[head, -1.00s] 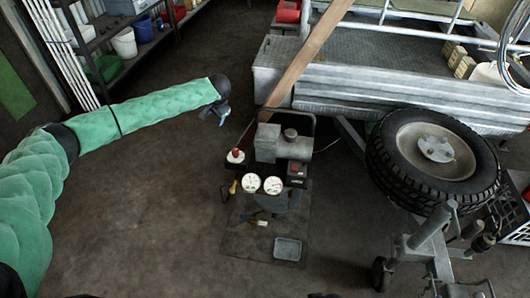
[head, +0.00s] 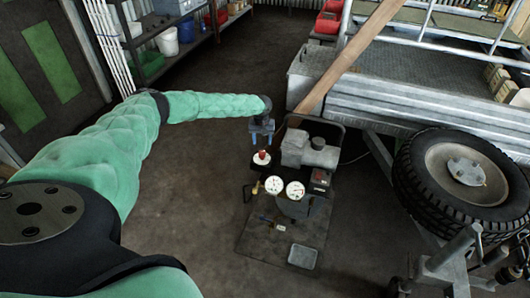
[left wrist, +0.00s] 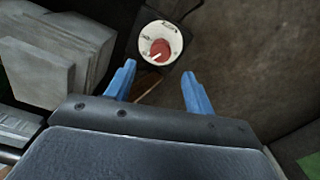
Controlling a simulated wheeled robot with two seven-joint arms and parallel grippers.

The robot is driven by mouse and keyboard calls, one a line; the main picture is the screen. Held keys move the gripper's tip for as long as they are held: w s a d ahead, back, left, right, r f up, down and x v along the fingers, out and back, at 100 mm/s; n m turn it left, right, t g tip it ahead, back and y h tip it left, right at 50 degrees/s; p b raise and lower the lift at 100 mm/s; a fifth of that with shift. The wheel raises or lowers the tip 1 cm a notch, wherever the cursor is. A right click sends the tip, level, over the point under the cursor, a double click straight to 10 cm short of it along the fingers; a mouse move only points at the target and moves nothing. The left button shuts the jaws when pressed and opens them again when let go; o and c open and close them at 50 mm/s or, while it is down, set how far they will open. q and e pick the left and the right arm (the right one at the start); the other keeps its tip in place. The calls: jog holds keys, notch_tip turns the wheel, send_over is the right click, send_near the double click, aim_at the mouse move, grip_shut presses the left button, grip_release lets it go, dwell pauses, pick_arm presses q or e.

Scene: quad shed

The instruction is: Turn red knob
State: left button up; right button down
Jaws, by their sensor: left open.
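The red knob (head: 262,155) sits on a round white dial (head: 257,163) at the left side of a grey machine with two white gauges. My left gripper (head: 262,139) is just above and behind the knob in the head view, its blue fingers pointing down. In the left wrist view the red knob (left wrist: 160,49) shows on its white dial (left wrist: 148,42), beyond the fingertips. The left gripper (left wrist: 158,77) is open and empty, with its two blue fingers apart and not touching the knob. My right gripper is not in view.
The grey machine (head: 318,152) stands on a dark mat (head: 262,240) with a small tray (head: 302,256). A trailer with a wooden plank (head: 345,58) and a large tyre (head: 465,180) are to the right. Shelves stand at the back left. The floor left of the machine is clear.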

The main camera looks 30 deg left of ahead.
aim_at(262, 152)
pick_arm(q)
jog(key=shift+f, duration=3.85)
jog(key=c, duration=1)
